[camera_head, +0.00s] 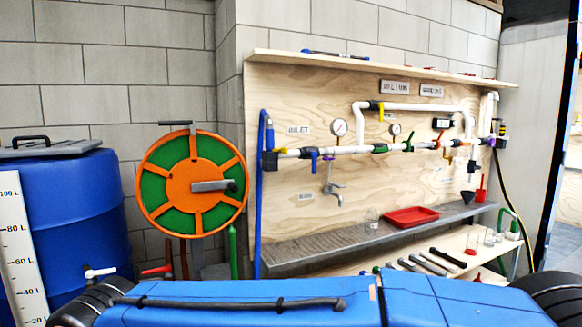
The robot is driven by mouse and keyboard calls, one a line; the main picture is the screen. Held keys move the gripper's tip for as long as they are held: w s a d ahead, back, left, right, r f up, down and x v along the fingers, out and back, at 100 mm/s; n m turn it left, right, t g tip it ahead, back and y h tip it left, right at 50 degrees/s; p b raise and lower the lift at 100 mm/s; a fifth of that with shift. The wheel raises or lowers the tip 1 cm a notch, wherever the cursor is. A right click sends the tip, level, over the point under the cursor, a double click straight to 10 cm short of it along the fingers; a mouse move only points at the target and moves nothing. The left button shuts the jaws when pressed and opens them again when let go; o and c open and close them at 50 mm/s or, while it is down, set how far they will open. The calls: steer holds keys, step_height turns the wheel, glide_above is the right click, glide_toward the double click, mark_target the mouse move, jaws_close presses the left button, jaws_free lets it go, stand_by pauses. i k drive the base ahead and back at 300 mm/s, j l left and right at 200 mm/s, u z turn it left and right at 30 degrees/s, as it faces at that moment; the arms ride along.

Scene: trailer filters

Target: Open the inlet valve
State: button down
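A white pipe run (345,150) is mounted on a plywood panel. At its left end, under a small label (298,129) too blurred to read surely, is a valve with a blue handle (313,159). The blue handle points down, crosswise to the level pipe. A blue hose (261,190) runs up the panel's left edge to a dark fitting (270,162) at the pipe's left end. Other valves on the run have green (380,148), yellow and purple handles. My gripper is not in view.
A grey shelf (340,240) juts out below the pipes and holds a red tray (410,216) and a glass. An orange and green hose reel (191,185) stands left of the panel. A blue barrel (75,205) is at far left. A wooden shelf (350,60) tops the panel.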

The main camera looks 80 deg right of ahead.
mark_target(313, 154)
steer(key=z, duration=2.5)
